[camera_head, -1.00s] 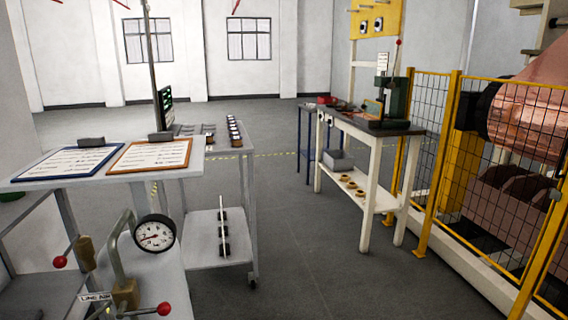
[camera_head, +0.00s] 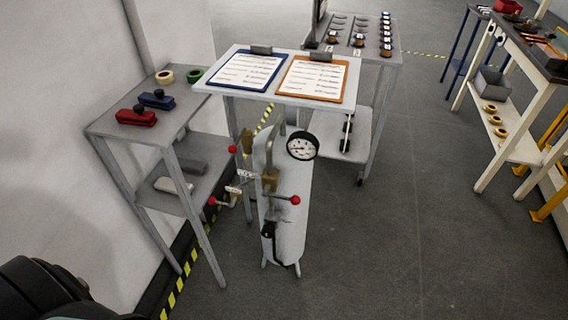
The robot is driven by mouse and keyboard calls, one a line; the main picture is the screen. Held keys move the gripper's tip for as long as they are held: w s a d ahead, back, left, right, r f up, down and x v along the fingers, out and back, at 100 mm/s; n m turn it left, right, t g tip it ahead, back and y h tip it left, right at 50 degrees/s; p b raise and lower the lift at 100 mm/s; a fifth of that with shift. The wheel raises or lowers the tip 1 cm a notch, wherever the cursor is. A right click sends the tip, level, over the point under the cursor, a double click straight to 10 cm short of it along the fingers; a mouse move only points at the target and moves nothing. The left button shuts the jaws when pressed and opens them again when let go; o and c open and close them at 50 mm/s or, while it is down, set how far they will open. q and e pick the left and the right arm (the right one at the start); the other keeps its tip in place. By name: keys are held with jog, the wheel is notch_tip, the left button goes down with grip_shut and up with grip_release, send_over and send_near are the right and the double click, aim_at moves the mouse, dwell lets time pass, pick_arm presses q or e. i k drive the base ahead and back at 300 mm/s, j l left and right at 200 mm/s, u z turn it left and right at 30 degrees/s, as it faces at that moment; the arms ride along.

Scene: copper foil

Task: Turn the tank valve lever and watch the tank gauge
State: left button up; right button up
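A pale upright tank (camera_head: 291,225) stands on the floor in front of the clipboard table. A round white gauge (camera_head: 302,146) with a black rim sits at its upper right; its needle reading is too small to tell. Brass valve fittings (camera_head: 269,181) at the tank's top carry levers with red knobs: a right knob (camera_head: 295,200), an upper left knob (camera_head: 232,149) and a lower left knob (camera_head: 212,201). Small label plates are too small to read here, so I cannot tell which lever is the tank valve's. Neither gripper is in view.
A grey side table (camera_head: 103,124) with red and blue tools and tape rolls stands left of the tank. Behind it, a table holds a blue clipboard (camera_head: 281,67) and an orange clipboard (camera_head: 347,82). The floor (camera_head: 400,240) at right is clear.

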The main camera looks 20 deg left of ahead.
aim_at(282, 197)
jog(key=j+u, duration=0.15)
jog(key=u, duration=0.65)
jog(key=i+l, duration=0.05)
